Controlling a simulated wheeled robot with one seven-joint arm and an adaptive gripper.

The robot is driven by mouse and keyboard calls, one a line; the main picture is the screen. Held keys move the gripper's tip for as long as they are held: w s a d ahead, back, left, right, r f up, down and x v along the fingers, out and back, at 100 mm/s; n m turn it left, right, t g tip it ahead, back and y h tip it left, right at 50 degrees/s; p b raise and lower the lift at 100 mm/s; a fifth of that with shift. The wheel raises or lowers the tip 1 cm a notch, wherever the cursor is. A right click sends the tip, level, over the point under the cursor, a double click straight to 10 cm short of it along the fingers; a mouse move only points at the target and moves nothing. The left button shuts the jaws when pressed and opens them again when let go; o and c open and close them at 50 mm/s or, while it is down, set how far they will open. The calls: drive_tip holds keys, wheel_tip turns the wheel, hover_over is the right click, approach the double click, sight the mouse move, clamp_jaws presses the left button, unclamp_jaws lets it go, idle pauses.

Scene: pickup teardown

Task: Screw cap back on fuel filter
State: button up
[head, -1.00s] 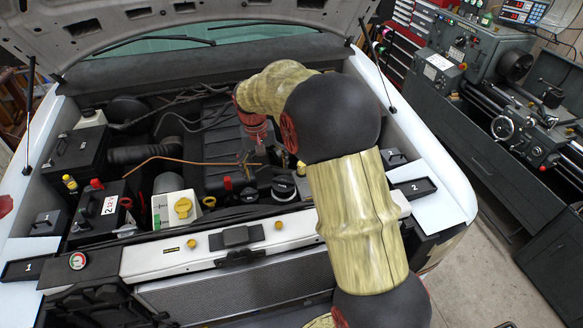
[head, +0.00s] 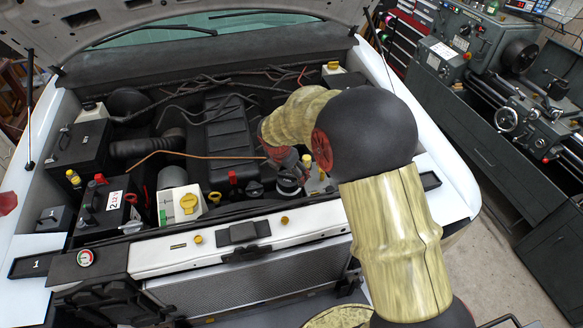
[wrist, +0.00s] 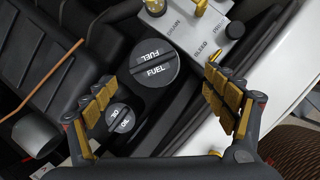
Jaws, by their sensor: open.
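A round black cap marked FUEL (wrist: 155,66) shows in the wrist view on top of a dark housing. In the head view it is the black cap (head: 289,181) at the front right of the engine bay. I cannot tell whether it is fully seated; the filter body is mostly hidden. My gripper (wrist: 160,97) is open and empty, with one finger to each side and the cap slightly beyond the fingertips, between them in the picture. In the head view my gripper (head: 303,170) points down near the cap, partly hidden by my arm.
A smaller black cap marked 30 (wrist: 120,119) lies beside the left finger. A grey block marked DRAIN, BLEED and PRIME (wrist: 207,38) with brass fittings stands at the upper right. A copper rod (head: 195,154) extends across the bay. The raised hood (head: 190,12) hangs above.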

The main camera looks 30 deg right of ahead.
sight(288, 175)
drive_tip(key=n, duration=0.1)
drive_tip(key=w+n, duration=0.1)
drive_tip(key=n, duration=0.1)
drive_tip(key=shift+a+r, duration=0.1)
drive_tip(key=shift+r, duration=0.05)
drive_tip(key=shift+n, duration=0.5)
drive_tip(key=shift+p+x, duration=0.4)
drive_tip(key=shift+x, duration=3.5)
drive_tip(key=shift+w, duration=0.1)
drive_tip(key=shift+c, duration=0.6)
drive_tip(key=c, duration=1.2)
drive_tip(key=shift+c, duration=0.2)
drive_tip(key=shift+b, duration=0.3)
